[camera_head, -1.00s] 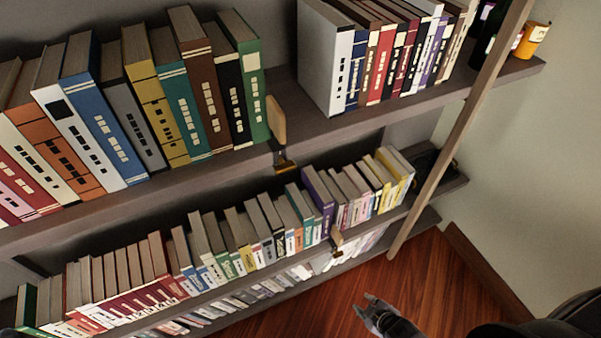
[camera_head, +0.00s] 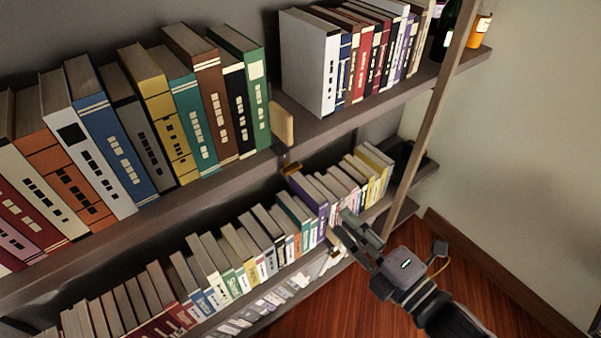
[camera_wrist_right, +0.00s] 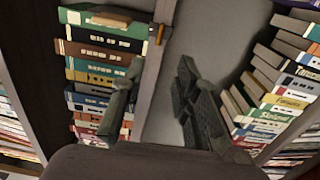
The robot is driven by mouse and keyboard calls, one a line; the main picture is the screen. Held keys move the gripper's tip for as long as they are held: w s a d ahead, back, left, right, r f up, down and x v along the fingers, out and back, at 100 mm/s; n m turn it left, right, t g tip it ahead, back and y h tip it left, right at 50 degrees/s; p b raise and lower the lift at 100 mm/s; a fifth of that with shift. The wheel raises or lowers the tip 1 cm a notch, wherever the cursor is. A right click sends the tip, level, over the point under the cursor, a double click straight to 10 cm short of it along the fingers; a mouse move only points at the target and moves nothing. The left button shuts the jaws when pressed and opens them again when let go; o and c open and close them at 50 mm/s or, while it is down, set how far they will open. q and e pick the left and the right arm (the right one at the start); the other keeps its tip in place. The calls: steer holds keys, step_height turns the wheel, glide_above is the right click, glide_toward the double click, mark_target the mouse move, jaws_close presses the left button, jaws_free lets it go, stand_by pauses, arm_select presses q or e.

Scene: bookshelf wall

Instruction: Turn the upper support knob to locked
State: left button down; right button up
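The upper support knob (camera_head: 291,168) is a small brass-coloured piece on the front edge of the upper shelf (camera_head: 228,172), just below a tan wooden block. In the right wrist view, a brass piece (camera_wrist_right: 160,34) shows on the shelf edge, beyond the fingers. Its exact turn position is too small to tell. My right gripper (camera_head: 343,222) is below and to the right of the knob, apart from it, in front of the lower shelf. In the wrist view its two fingers (camera_wrist_right: 160,68) are spread with nothing between them. My left gripper is not in view.
The tan wooden block (camera_head: 282,124) stands beside the green book (camera_head: 254,90) on the upper shelf. A lower brass piece (camera_head: 333,236) is close behind my right fingers. Books fill both shelves. A slanted post (camera_head: 437,105) stands at the right, with open floor (camera_head: 325,297) below.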

mark_target(294, 172)
steer(key=p+x, duration=0.4)
steer(key=x, duration=1.2)
steer(key=shift+w+a, duration=0.2)
steer(key=shift+c, duration=0.5)
jaws_close()
